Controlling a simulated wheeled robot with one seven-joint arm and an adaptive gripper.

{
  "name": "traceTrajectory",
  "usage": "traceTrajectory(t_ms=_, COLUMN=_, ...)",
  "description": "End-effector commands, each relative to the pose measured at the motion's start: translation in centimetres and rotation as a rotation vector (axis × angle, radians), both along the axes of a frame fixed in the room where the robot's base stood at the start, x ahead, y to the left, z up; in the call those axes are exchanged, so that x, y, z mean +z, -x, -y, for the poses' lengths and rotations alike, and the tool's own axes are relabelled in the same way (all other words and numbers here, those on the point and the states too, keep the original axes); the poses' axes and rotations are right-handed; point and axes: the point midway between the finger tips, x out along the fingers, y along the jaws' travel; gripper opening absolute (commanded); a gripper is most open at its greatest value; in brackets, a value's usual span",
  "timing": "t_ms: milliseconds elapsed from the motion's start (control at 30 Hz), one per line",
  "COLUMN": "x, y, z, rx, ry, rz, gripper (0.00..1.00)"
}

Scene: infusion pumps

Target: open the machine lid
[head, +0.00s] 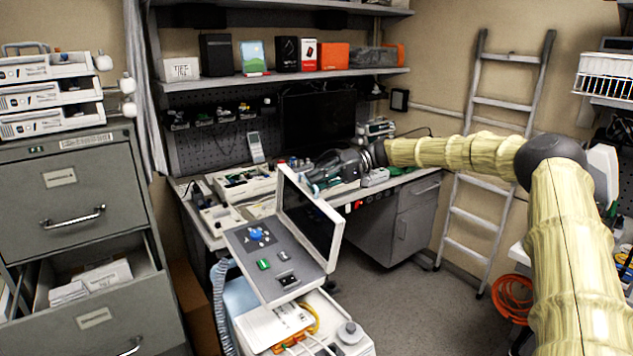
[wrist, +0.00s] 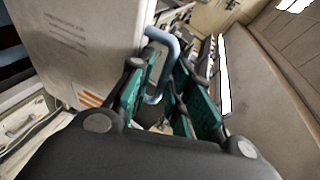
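The machine (head: 275,262) stands in the lower middle of the head view, with a grey panel, a blue knob and green buttons. Its lid (head: 311,220), white-framed with a dark inner face, stands raised at a steep angle from the panel. In the wrist view the lid's pale outer side (wrist: 80,45) fills the upper left. A light blue curved handle (wrist: 164,45) stands out beside it. My gripper (head: 318,183) is behind the lid's upper edge. In the wrist view its green-padded fingers (wrist: 170,105) are apart, with the handle between them, nearer the left finger. Contact is unclear.
A workbench (head: 215,243) with several devices and a dark monitor (head: 318,122) is behind the lid. A filing cabinet (head: 75,205) with an open drawer stands at left. A ladder (head: 477,190) leans on the back wall. Grey floor (head: 400,305) is clear right of the machine.

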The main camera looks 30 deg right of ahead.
Motion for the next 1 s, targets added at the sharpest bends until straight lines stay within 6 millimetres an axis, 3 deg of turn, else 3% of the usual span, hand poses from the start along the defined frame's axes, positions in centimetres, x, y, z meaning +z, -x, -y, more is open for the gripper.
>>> traceTrajectory(t_ms=367, x=0.4, y=0.0, z=1.0, rx=-0.001, ry=-0.001, rz=0.002, gripper=0.19)
traceTrajectory(t_ms=800, x=2.2, y=0.9, z=8.2, rx=-0.002, ry=-0.001, rz=0.002, gripper=0.19)
traceTrajectory(t_ms=1000, x=2.9, y=1.2, z=10.6, rx=0.000, ry=-0.001, rz=0.001, gripper=0.19)
